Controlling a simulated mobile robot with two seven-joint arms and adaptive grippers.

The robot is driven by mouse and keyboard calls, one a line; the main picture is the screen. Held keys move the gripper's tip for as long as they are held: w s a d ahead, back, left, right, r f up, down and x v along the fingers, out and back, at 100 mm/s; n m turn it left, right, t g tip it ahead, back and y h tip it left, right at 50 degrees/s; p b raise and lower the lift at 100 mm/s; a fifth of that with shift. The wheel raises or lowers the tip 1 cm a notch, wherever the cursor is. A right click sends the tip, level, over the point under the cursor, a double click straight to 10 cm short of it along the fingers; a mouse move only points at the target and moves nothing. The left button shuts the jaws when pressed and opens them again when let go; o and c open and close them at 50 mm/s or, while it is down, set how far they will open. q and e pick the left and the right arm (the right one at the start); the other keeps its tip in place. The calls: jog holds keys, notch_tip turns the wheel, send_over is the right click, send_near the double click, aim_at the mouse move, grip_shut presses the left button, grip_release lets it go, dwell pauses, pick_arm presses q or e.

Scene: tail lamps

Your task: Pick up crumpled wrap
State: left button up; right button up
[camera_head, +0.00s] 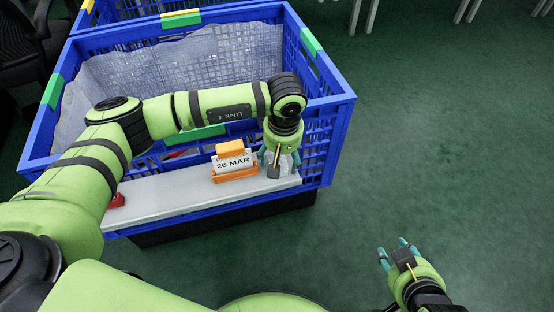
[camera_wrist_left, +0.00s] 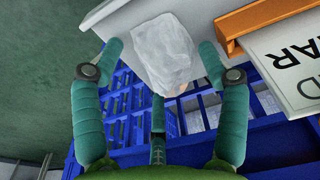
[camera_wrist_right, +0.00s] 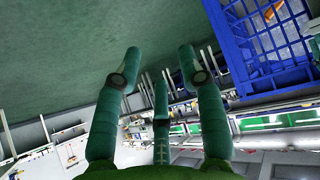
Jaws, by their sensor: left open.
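The crumpled wrap (camera_wrist_left: 163,52) is a pale, translucent, wrinkled lump on the grey ledge (camera_head: 160,197), near its right end. In the left wrist view it lies between the fingertips of my left gripper (camera_wrist_left: 161,62), with a gap on the left and the right finger close to it. My left gripper (camera_head: 277,160) is open and points down at the ledge in the head view, where it largely hides the wrap. Whether a finger touches the wrap I cannot tell. My right gripper (camera_head: 393,247) is open and empty over the floor, away from the crate.
An orange block calendar (camera_head: 234,161) reading 26 MAR stands just left of my left gripper on the ledge. A red object (camera_head: 117,201) lies at its left end. The blue crate (camera_head: 325,130), lined with clear wrap (camera_head: 130,70), rises behind. The green floor (camera_head: 450,150) at right is clear.

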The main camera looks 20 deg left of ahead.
pick_arm(q)
jog(key=c, duration=0.8)
